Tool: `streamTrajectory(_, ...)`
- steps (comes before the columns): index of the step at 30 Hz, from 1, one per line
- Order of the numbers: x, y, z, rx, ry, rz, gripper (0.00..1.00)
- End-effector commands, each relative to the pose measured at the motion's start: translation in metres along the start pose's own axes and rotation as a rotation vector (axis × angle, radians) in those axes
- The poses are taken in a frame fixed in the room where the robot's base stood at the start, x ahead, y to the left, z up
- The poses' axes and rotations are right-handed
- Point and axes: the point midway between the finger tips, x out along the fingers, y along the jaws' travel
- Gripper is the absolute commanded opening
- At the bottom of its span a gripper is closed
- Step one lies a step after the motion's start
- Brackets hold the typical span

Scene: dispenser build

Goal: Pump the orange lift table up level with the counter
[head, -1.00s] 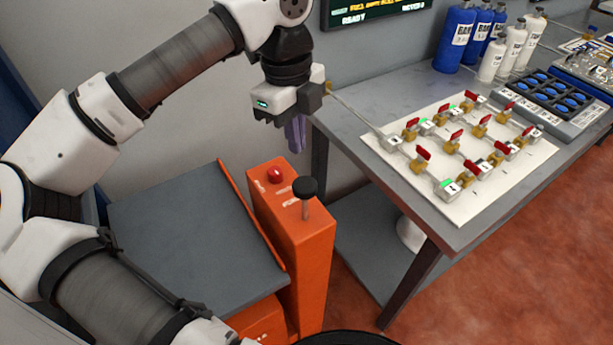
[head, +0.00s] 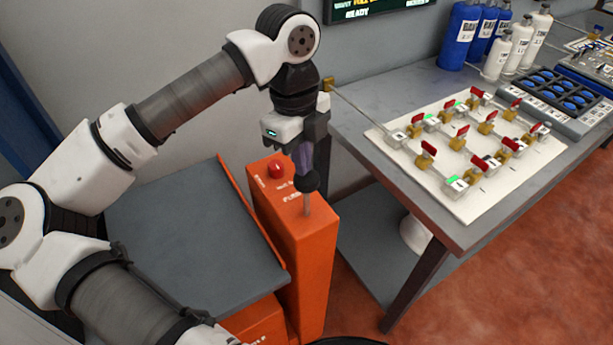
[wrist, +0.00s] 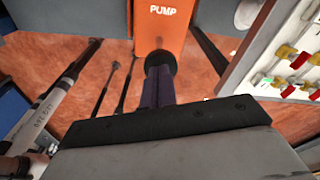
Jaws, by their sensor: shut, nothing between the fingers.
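The orange lift table stands at lower centre in the head view, with a grey platform top (head: 185,245) below the counter's height. Its orange pump column (head: 305,250) carries a black pump knob (head: 307,182) on a thin metal rod, which stands raised. My gripper (head: 303,165) is shut and empty, pointing down with its fingertips right over the knob. Whether they touch it I cannot tell. In the wrist view my purple fingers (wrist: 158,90) line up with the knob (wrist: 160,60), partly covering it, and the PUMP label shows beyond.
The grey counter (head: 375,95) on the right holds a white valve board (head: 410,165), blue bottles (head: 458,38) and a tray of blue pieces (head: 555,98). Its edge is close to my gripper.

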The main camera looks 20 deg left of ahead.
Motion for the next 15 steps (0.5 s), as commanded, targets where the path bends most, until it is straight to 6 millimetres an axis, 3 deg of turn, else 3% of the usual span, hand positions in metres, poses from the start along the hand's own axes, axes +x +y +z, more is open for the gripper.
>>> streamTrajectory(8, 0.002, 0.0, 0.0, 0.0, 0.0, 0.0, 0.0)
streamTrajectory(15, 0.027, 0.0, 0.003, 0.0, -0.001, 0.002, 0.0)
